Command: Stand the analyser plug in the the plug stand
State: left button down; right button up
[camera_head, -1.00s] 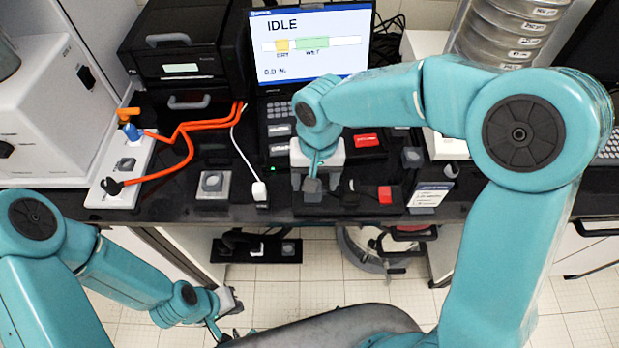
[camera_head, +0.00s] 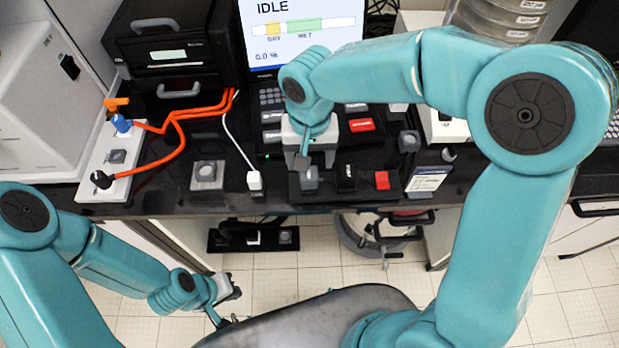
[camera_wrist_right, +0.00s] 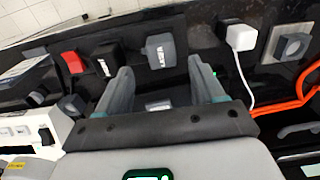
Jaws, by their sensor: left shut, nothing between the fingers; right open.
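A black plug (camera_head: 101,179) on an orange cable is in the white socket strip (camera_head: 92,192) at the left; I cannot tell whether it is the analyser plug. A low black holder (camera_head: 352,196) on the bench bears grey, black and red blocks and may be the plug stand. My right gripper (camera_head: 309,165) is open over the bench just behind the holder's grey block (camera_head: 311,179). In the right wrist view, this labelled grey block (camera_wrist_right: 160,50) appears beyond and between the open fingers, not gripped. My left gripper (camera_head: 228,292) is shut and empty, low in front of the bench.
A white plug (camera_head: 254,181) on a white cable and a grey square socket block (camera_head: 208,175) stand left of the holder. A label card (camera_head: 427,179) stands to its right. Behind are a black analyser box (camera_head: 170,50) and an IDLE screen (camera_head: 300,30). Another black strip (camera_head: 225,242) is below.

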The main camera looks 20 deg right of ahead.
aim_at(309, 173)
notch_tip(309, 173, down, 7)
jog(key=b, duration=0.5)
jog(key=shift+f, duration=0.15)
jog(key=shift+w+f, duration=0.1)
jog(key=shift+w, duration=0.1)
jog(key=shift+s, duration=0.1)
jog(key=shift+b, duration=0.35)
dwell(0.4)
